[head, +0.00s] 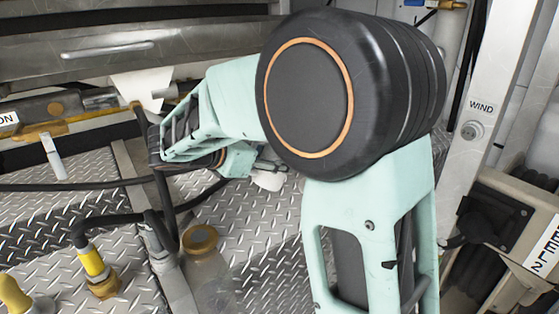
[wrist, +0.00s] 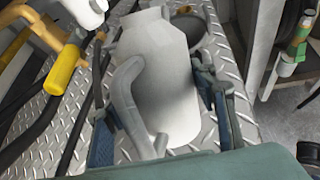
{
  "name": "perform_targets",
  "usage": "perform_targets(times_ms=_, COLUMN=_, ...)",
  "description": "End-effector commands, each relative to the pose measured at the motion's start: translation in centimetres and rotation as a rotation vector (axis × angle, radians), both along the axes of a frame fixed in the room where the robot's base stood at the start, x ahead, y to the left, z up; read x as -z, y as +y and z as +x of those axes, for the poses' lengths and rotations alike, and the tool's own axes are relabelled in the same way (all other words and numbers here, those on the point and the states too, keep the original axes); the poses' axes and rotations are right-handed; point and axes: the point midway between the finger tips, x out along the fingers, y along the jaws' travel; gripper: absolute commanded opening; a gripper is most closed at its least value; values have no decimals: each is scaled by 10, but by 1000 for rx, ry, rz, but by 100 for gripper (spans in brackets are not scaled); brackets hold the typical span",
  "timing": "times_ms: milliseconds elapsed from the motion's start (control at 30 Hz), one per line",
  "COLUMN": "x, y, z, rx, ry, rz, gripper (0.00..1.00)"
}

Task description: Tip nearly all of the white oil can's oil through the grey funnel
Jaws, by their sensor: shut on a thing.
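The white oil can (wrist: 165,75) fills the middle of the wrist view, with its curved handle or spout on the near side and its narrower end toward the top. My gripper (wrist: 150,68) has one finger on each side of the can and is shut on it. In the head view only a small white part of the can (head: 268,181) shows below my gripper; my arm hides the rest. A grey round-mouthed thing with a dark inside (wrist: 188,20), probably the funnel, shows just behind the can's upper right. I cannot tell whether any oil is flowing.
A clear jar with a tan lid (head: 204,262) stands on the diamond-plate floor near the front. Yellow-handled hose nozzles (head: 97,266) are at the left, with black hoses running across. A metal post (head: 480,120) and reel housing (head: 530,225) stand at the right.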

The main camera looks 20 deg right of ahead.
Motion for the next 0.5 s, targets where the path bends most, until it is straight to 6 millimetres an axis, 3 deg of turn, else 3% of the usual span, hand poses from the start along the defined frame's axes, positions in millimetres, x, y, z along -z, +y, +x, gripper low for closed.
perform_targets(times_ms=500, x=-12, y=-1, z=0, rx=0, ry=15, rz=58, gripper=15)
